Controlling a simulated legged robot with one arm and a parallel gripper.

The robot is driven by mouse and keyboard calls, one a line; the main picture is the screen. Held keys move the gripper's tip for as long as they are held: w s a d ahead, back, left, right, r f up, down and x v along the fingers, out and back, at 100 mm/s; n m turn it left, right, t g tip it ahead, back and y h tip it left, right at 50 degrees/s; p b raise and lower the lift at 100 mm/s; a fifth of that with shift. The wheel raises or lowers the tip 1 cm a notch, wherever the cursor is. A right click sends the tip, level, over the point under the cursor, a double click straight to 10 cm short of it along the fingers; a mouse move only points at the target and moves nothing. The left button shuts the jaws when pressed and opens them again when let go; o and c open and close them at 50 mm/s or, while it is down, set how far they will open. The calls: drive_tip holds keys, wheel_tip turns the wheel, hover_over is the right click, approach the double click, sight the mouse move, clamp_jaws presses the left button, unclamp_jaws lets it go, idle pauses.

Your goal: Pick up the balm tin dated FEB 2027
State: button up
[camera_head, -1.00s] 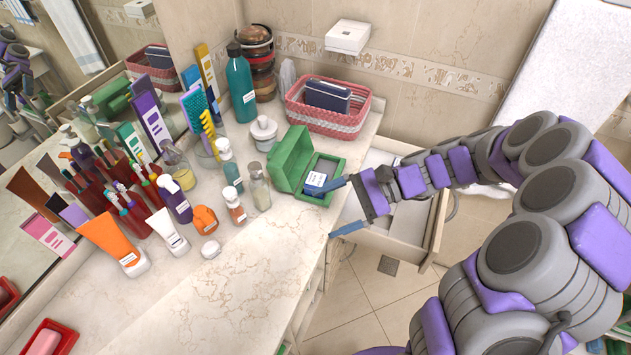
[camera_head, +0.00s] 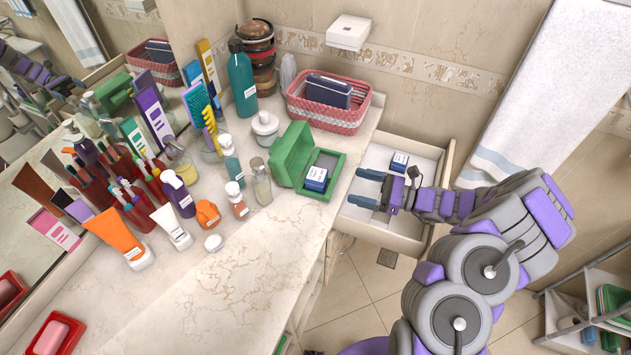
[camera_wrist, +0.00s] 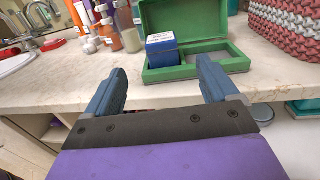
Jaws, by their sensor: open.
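A blue tin with a white label top (camera_head: 316,178) sits in the open green box (camera_head: 334,188) on the counter. It also shows in the wrist view (camera_wrist: 162,51), ahead between my fingers and apart from them. A second blue tin with a white label (camera_head: 399,162) stands in the open drawer (camera_head: 385,231) below the counter. The label text is too small to read, so I cannot tell which is dated FEB 2027. My gripper (camera_head: 361,188) is open and empty, just right of the green box near the counter edge; it also shows in the wrist view (camera_wrist: 162,78).
A pink and white basket (camera_head: 328,113) stands behind the green box. Bottles, including a clear one (camera_head: 261,183), and several tubes crowd the counter to the left. The front counter (camera_head: 245,265) is clear. A shelf (camera_head: 572,310) stands at the lower right.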

sight(326, 178)
drive_tip(key=b+x, duration=0.1)
drive_tip(key=x, duration=0.6)
drive_tip(key=shift+a+b, duration=0.2)
drive_tip(key=shift+b, duration=0.15)
drive_tip(key=b+x, duration=0.1)
drive_tip(key=x, duration=0.4)
drive_tip(key=shift+w+d+f+b, duration=0.1)
drive_tip(key=shift+f+b, duration=0.15)
drive_tip(key=shift+b, duration=0.15)
drive_tip(key=shift+w+a, duration=0.1)
drive_tip(key=shift+a, duration=0.25)
drive_tip(key=c, duration=1.1)
drive_tip(key=shift+r, duration=0.15)
